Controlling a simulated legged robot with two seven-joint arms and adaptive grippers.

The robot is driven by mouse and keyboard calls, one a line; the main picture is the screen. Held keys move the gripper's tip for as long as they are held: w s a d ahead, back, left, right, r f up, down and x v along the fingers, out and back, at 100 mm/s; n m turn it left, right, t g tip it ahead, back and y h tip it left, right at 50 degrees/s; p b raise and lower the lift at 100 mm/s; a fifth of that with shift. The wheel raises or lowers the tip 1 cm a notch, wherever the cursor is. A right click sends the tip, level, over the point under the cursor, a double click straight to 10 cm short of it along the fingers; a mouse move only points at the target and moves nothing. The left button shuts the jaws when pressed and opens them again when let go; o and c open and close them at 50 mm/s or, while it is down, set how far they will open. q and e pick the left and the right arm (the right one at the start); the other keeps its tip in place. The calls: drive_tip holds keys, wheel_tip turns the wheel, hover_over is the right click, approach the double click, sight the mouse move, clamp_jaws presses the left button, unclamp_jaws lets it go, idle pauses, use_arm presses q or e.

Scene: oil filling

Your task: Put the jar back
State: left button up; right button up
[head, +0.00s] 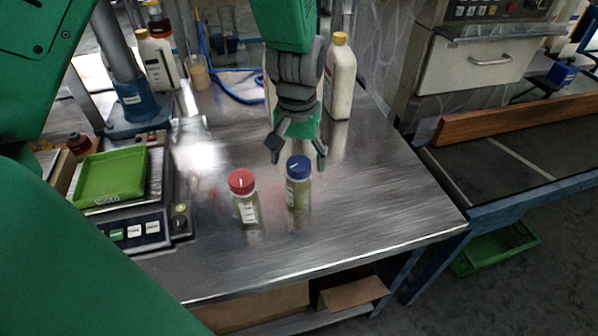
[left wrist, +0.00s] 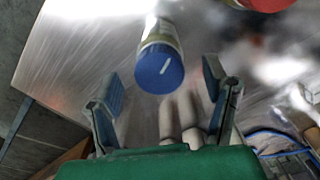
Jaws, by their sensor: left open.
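A jar with a blue lid (head: 298,183) stands upright on the metal table (head: 350,225). A jar with a red lid (head: 243,196) stands upright just left of it. My left gripper (head: 296,160) is open and empty, above and just behind the blue-lidded jar. In the left wrist view the blue lid (left wrist: 160,68) shows ahead of the gap between the open fingers (left wrist: 166,88), apart from them. Part of the red lid (left wrist: 262,4) shows at the top edge there. My right gripper is not in view.
A scale (head: 150,228) with a green tray (head: 111,176) stands at the left. White bottles stand at the back, one (head: 341,78) behind my gripper and one (head: 158,62) further left. The table's front right is clear.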

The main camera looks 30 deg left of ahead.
use_arm(q)
wheel_tip(320, 180, up, 6)
drive_tip(key=shift+f, duration=0.1)
idle(0.5)
